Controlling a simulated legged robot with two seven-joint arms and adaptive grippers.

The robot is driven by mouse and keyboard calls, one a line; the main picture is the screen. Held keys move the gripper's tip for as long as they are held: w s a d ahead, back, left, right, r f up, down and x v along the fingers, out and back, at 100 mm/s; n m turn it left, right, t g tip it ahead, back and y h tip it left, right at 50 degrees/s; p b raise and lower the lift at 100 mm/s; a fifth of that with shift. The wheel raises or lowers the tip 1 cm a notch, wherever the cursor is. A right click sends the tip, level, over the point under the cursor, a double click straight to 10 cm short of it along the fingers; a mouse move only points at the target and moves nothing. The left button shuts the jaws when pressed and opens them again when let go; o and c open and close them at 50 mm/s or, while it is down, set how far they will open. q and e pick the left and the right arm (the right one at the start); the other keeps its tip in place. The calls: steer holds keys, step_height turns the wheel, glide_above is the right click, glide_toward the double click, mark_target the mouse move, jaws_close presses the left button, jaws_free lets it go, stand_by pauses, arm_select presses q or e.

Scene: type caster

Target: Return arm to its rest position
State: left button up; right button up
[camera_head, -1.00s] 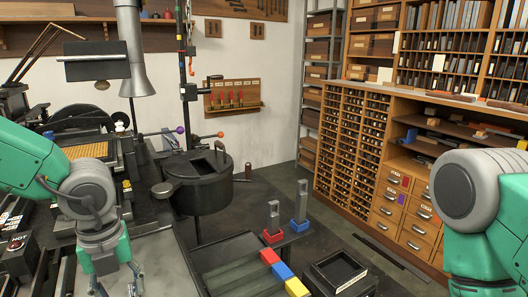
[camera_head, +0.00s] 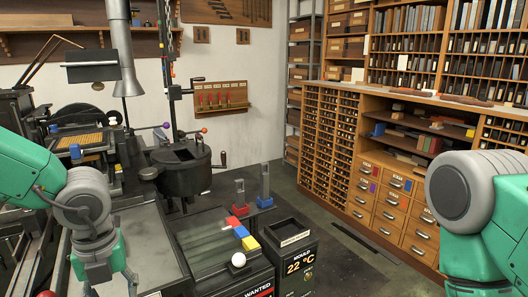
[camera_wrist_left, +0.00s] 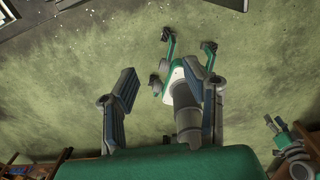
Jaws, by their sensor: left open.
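My left arm (camera_head: 30,175) comes in from the left in the head view, bent down at its grey wrist joint. Its left gripper (camera_head: 108,288) hangs at the bottom edge over the left bench, its fingertips partly cut off. In the left wrist view the two dark fingers of this gripper (camera_wrist_left: 165,95) are spread apart with nothing held between them, above a greenish floor. My right arm (camera_head: 480,215) shows at the right edge as a grey joint and green link; its gripper is outside the head view.
A black pot (camera_head: 180,170) stands behind the bench. A wooden cabinet (camera_head: 380,200) fills the right.

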arm_select(q)
steer(key=s+a+f+m+t+y+b, duration=0.1)
steer(key=s+a+f+m+y, duration=0.15)
steer(key=f+m, duration=0.7)
steer(key=s+a+f+m+t+y+b, duration=0.15)
steer(key=a+f+m, duration=0.25)
steer(key=f+m, duration=0.5)
steer(key=s+d+f+m+g+h+b, duration=0.1)
steer(key=s+d+f+m+h, duration=0.1)
steer(key=s+f+m, duration=0.3)
steer(key=s+d+f+m+g+h, duration=0.1)
steer(key=s+f+m, duration=0.4)
steer(key=s+m, duration=0.7)
steer(key=d+m+h, duration=0.1)
steer(key=m, duration=0.5)
steer(key=shift+s+d+f+m+b, duration=0.15)
steer(key=shift+d+f+m+b, duration=0.2)
steer(key=shift+d+f, duration=0.05)
arm_select(e)
steer(key=f, duration=0.4)
steer(key=shift+w+a+f, duration=0.2)
steer(key=shift+w, duration=0.05)
